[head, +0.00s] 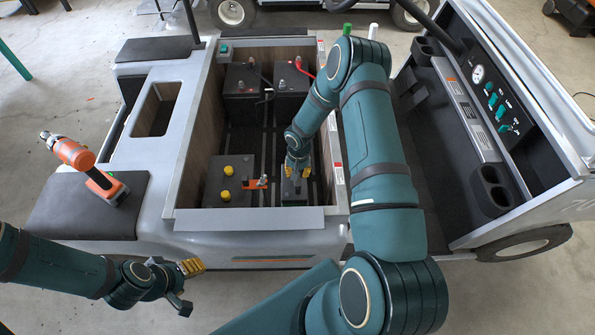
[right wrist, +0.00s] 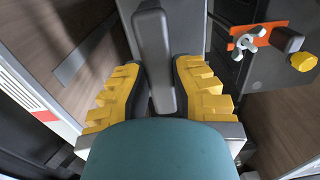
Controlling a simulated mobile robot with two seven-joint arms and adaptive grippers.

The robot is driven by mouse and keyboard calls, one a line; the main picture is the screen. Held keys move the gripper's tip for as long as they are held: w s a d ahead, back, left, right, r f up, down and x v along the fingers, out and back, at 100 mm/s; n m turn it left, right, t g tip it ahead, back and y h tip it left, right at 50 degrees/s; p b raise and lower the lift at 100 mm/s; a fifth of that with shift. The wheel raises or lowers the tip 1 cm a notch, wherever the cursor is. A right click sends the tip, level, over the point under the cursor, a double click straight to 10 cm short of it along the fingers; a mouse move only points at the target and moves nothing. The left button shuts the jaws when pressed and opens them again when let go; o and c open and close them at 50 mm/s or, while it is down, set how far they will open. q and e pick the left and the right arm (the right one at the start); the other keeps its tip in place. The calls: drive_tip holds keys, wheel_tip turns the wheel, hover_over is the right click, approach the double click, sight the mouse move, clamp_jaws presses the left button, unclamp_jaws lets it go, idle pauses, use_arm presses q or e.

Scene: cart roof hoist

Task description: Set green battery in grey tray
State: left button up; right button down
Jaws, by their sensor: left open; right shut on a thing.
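My right gripper (head: 295,172) reaches down into the cart's open bay, at its front right. In the right wrist view its yellow fingers (right wrist: 158,95) are shut on a dark grey upright handle (right wrist: 154,50). The handle stands over a grey-topped battery (head: 294,190), mostly hidden under the gripper; I see no clear green on it. It sits low in the bay, but I cannot tell whether it touches the floor. I cannot make out a grey tray under it. My left gripper (head: 188,285) is open and empty, in front of the cart.
A black battery with yellow caps (head: 228,185) stands left of the held one, with an orange bracket and wing nut (head: 256,184) between. Two black batteries (head: 290,88) stand at the bay's back. An orange drill (head: 78,160) rests on the left seat. Bay walls (head: 196,135) enclose the right gripper.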

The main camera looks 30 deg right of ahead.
drive_tip(key=shift+w+f+b, duration=0.1)
drive_tip(key=shift+f+b, duration=1.6)
drive_tip(key=shift+f, duration=0.3)
drive_tip(key=shift+f, duration=1.5)
idle(0.8)
drive_tip(key=c, duration=0.9)
unclamp_jaws()
drive_tip(key=o, duration=0.4)
drive_tip(key=shift+f, duration=0.1)
drive_tip(key=shift+c, duration=0.2)
drive_tip(key=shift+r+p, duration=2.35)
drive_tip(key=shift+r, duration=1.75)
